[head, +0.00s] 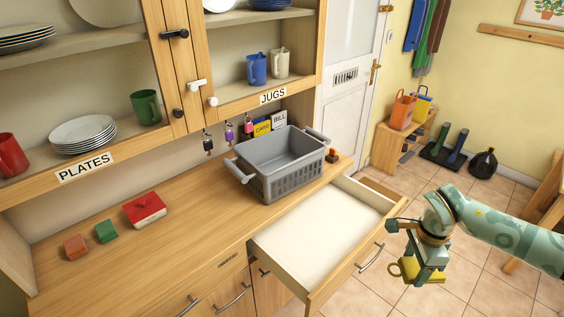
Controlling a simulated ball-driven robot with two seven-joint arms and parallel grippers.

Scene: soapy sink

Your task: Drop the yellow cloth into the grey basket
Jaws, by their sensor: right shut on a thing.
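The grey basket (283,181) stands upright on the wooden counter, behind the open drawer, with a handle at each end. What I can see of its inside looks empty. My right gripper (423,270) is at the lower right, in front of and to the right of the drawer, well apart from the basket. It is shut on a small yellow thing (408,268), which I take to be the yellow cloth; the jaws hide much of it, and a yellow loop sticks out to the left. My left gripper is not in view.
An open, empty-looking drawer (322,228) juts out between my right gripper and the basket. A red box (144,209) and green (106,231) and orange blocks (76,246) lie on the counter at left. Keys (228,132) hang behind the basket. Shelves hold plates and jugs.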

